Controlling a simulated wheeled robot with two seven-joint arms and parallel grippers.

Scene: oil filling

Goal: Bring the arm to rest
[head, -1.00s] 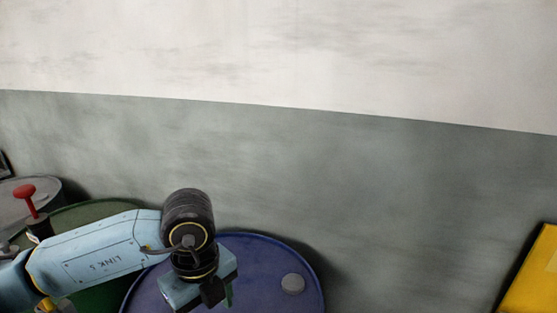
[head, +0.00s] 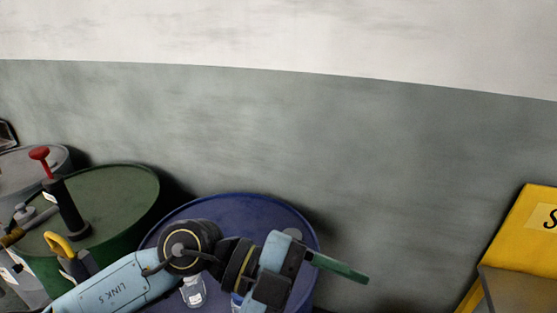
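My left arm comes in from the lower left, with its pale blue link and black wrist in front of the blue drum (head: 240,207). My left gripper (head: 340,267) points to the right, past the drum's right side, with a dark green finger showing edge-on. Only one finger can be made out, so its opening cannot be told. I see nothing held at its tip. My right gripper is not in view.
A green drum (head: 135,190) with a red-topped pump (head: 62,195) and a yellow-handled item (head: 60,245) stands left. A grey drum (head: 50,156) is behind it. A small clear container (head: 193,291) shows below my wrist. A yellow cabinet (head: 520,235) stands right.

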